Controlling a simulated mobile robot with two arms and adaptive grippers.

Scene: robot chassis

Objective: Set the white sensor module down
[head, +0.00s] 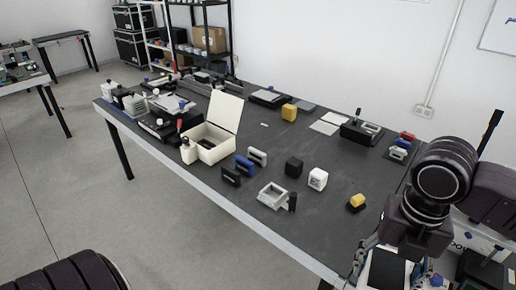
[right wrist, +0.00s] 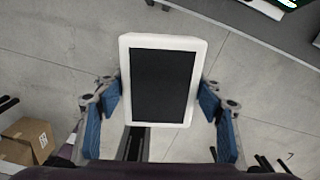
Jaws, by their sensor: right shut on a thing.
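The white sensor module (right wrist: 126,75) is a rounded white frame around a black face. In the right wrist view it sits between the blue finger pads of my right gripper (right wrist: 160,100), which is shut on it. Bare floor shows behind it. In the head view my right gripper (head: 396,268) is at the lower right, by the table's near right corner, and the module's dark face (head: 386,270) shows partly between the fingers. My left gripper is out of view.
The dark table (head: 335,215) has bare room at its front right. A yellow-topped black block (head: 357,201), a white cube (head: 318,179), a black cube (head: 293,167) and a grey square frame (head: 271,196) stand on it. An open white box (head: 212,150) stands farther left.

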